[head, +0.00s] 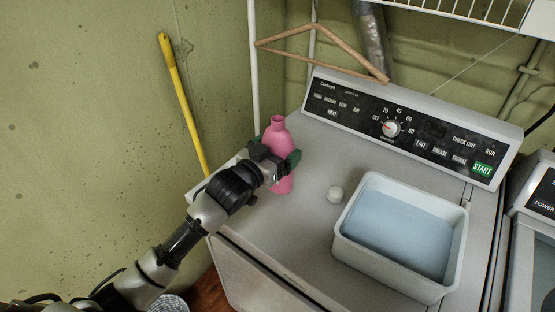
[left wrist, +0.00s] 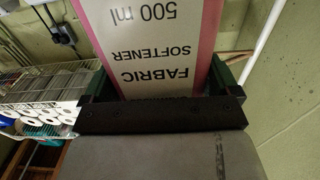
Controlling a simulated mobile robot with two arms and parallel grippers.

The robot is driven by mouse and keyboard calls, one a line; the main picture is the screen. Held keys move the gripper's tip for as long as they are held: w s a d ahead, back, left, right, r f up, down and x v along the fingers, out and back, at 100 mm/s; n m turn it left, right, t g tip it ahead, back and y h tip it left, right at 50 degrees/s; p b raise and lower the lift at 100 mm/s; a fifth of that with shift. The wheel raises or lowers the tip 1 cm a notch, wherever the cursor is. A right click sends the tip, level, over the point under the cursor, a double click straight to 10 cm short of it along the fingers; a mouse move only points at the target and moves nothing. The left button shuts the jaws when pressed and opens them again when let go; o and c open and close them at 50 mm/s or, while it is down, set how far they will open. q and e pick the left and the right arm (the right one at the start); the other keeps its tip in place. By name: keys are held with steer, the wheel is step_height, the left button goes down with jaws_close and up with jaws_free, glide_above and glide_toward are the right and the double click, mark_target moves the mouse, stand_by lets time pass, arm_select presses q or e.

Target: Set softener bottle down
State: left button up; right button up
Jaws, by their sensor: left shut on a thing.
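The pink fabric softener bottle (head: 280,138) is upright at the left end of the dryer top (head: 300,228) in the head view. Its open neck points up and shows no cap. My left gripper (head: 278,163) is shut around the bottle's middle. In the left wrist view the bottle's white label (left wrist: 162,45) shows upside down between the green-edged fingers of the gripper (left wrist: 160,98). I cannot tell whether the bottle's base touches the dryer top. My right gripper is not in view.
A yellow-handled tool (head: 183,103) leans on the wall. Dryer top between bottle and tub is mostly clear.

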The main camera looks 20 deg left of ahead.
arm_select(q)
step_height(320, 180, down, 3)
steer(key=shift+f+p, duration=0.1)
steer(key=shift+p, duration=0.25)
steer(key=shift+f, duration=0.45)
steer(key=o, duration=0.9)
steer(key=shift+f, duration=0.15)
steer(key=b+v, duration=0.2)
steer(key=v, duration=1)
